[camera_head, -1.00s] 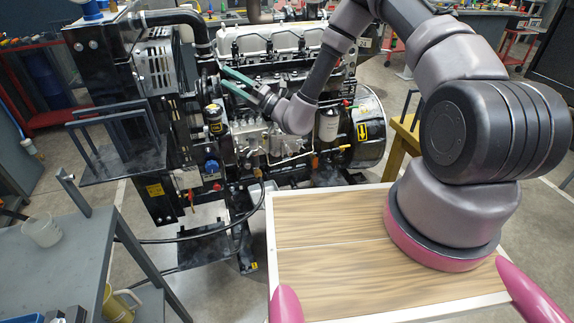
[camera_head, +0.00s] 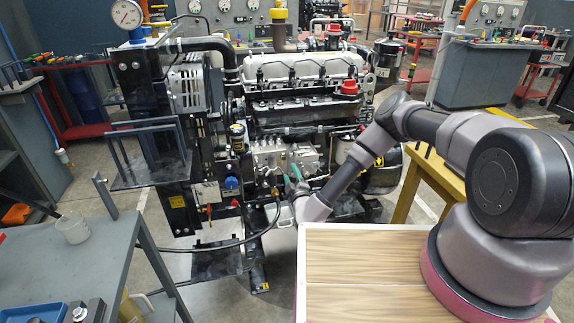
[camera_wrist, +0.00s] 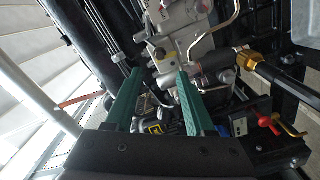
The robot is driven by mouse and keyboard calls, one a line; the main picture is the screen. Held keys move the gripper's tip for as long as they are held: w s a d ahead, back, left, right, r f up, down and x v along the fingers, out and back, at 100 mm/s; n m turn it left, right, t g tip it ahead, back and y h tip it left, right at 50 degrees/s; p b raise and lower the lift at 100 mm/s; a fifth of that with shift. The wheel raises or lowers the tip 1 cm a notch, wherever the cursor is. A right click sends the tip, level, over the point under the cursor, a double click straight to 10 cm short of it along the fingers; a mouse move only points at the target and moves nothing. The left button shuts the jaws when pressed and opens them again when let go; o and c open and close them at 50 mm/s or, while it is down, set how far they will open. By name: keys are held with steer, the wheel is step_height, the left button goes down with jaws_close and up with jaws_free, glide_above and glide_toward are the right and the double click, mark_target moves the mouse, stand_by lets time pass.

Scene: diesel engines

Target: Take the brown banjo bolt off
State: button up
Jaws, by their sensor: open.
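My gripper (camera_head: 293,170) is in front of the engine's pump side in the head view. Its two green fingers are apart and empty in the wrist view (camera_wrist: 160,75). The silver pump block (camera_wrist: 175,45) lies beyond the fingertips, apart from them as far as I can tell. A brass-coloured fitting (camera_wrist: 247,60) joins a black hose to the right of the fingers. I cannot tell for sure which fitting is the brown banjo bolt. In the head view my gripper and wrist hide part of the pump area.
The diesel engine (camera_head: 305,75) stands ahead, with a black hose (camera_head: 225,245) looping low in front. A grey shelf (camera_head: 150,172) juts out at left. A grey cart (camera_head: 100,245) stands at front left. A yellow stand (camera_head: 435,175) is at right.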

mark_target(284, 159)
steer(key=shift+x, duration=4.15)
jaws_close()
